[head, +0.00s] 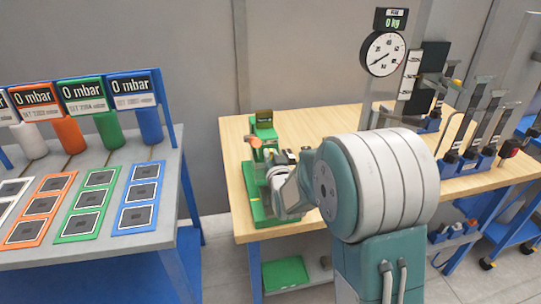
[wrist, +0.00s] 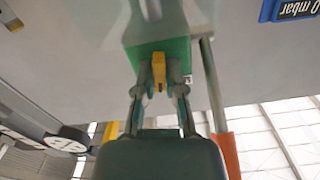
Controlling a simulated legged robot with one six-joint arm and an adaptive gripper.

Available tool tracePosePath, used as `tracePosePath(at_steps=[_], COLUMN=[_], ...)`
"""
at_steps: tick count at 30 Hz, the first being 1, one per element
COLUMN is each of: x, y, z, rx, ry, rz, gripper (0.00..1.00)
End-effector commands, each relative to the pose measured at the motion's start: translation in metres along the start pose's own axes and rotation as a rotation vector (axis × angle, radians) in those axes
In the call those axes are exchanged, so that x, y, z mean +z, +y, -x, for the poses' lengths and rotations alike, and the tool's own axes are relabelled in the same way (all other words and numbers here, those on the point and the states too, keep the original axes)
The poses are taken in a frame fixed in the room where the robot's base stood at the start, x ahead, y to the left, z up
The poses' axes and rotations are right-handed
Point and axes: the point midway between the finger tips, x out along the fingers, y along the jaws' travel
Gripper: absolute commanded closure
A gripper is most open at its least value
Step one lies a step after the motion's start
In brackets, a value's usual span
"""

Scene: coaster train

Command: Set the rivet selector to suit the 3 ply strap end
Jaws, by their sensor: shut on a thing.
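A green riveting machine (head: 264,131) stands on the wooden bench (head: 310,123), with a dark panel on top and an orange-tipped lever. In the wrist view its green block (wrist: 140,50) carries a narrow yellow piece (wrist: 158,72), which looks like the selector. My gripper (wrist: 159,62) is shut on this yellow piece, one finger on each side. The orange lever handle (wrist: 228,152) is close to the right of my gripper. In the head view my arm hides the fingers and part of the machine. I cannot read a selector setting or make out the 3 ply strap end.
A table on the left holds white, orange, green and blue pads (head: 142,197) below gauges reading 0 mbar. A dial scale (head: 383,54) reading 0 kg and several upright clamps (head: 475,130) stand on the bench's right. A green tray (head: 285,273) is below the bench.

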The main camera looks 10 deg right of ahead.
Motion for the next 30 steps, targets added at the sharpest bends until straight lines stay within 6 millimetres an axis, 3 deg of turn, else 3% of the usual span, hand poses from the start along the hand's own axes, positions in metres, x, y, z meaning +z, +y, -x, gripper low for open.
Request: tracePosePath(at_steps=[1, 15, 30], x=[-0.0075, -0.0077, -0.0074], y=[-0.0017, 0.0013, 0.0027], z=[-0.0015, -0.0016, -0.0017], rx=[-0.005, -0.007, -0.006], ry=[0.019, 0.02, 0.02], rz=[-0.04, -0.378, -0.475], gripper=[1.0, 1.0, 1.0])
